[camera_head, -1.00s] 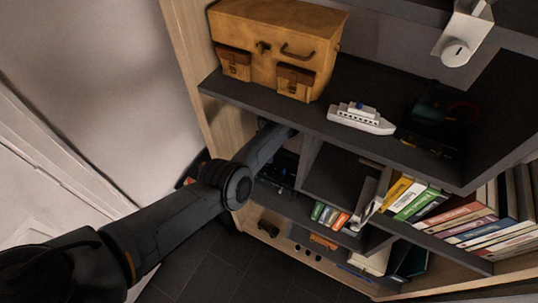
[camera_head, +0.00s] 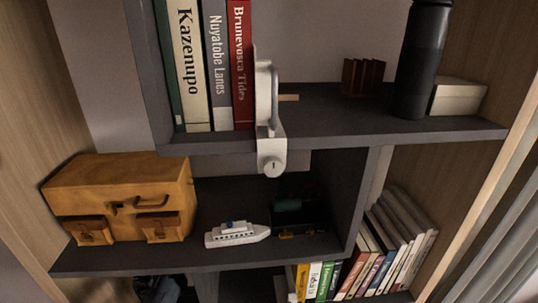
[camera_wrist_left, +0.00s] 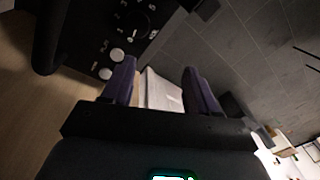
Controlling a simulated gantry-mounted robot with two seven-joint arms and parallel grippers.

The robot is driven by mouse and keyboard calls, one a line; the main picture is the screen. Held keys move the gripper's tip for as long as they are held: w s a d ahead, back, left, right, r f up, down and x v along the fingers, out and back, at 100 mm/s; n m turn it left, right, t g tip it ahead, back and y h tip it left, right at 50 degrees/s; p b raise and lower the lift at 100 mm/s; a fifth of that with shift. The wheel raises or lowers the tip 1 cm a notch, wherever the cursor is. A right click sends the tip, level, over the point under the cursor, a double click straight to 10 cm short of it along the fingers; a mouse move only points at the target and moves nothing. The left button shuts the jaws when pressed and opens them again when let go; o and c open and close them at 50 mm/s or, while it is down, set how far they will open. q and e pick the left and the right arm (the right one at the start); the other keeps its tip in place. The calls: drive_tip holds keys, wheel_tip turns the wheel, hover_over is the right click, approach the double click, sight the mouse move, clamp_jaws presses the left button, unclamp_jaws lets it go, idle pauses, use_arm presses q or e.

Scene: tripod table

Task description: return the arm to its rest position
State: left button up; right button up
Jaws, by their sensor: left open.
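My left gripper (camera_wrist_left: 160,92) shows in the left wrist view, with its two purple-grey fingers apart. A pale, box-like thing shows between and beyond the fingers; I cannot tell whether it touches them. In the head view, a dark shape (camera_head: 160,288) shows at the bottom edge below the shelf; I cannot tell whether it is part of my left arm. My right arm and gripper are in neither view.
A dark panel with white knobs (camera_wrist_left: 122,35) is close at upper left in the wrist view, with tiled floor (camera_wrist_left: 250,50) at right. The head view shows shelves with a yellow case (camera_head: 120,185), white toy ship (camera_head: 237,234), books (camera_head: 193,75) and black bottle (camera_head: 422,60).

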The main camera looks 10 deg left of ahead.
use_arm(q)
drive_tip(key=s+a+f+m+g+y, duration=0.1)
drive_tip(key=s+a+f+m, duration=0.1)
drive_tip(key=s+f, duration=0.6)
drive_tip(key=s+a+f+m+y, duration=0.15)
drive_tip(key=s+f, duration=0.25)
drive_tip(key=s, duration=0.8)
drive_tip(key=s+a+f+m+g, duration=0.1)
drive_tip(key=s+a+f+m, duration=0.15)
drive_tip(key=s+f, duration=0.55)
drive_tip(key=s+d+r+m+t, duration=0.4)
drive_tip(key=d+r+m, duration=0.7)
drive_tip(key=d+r, duration=0.2)
drive_tip(key=w+d+r+m+t+h, duration=0.1)
drive_tip(key=w+d+r+m+t, duration=0.1)
drive_tip(key=d+r+m, duration=0.5)
drive_tip(key=w+d+r+m+t+h, duration=0.15)
drive_tip(key=r+m, duration=0.25)
drive_tip(key=r, duration=0.6)
wheel_tip(320, 180, up, 16)
drive_tip(key=p, duration=1.7)
drive_tip(key=shift+d+r, duration=0.2)
drive_tip(key=shift+d, duration=0.1)
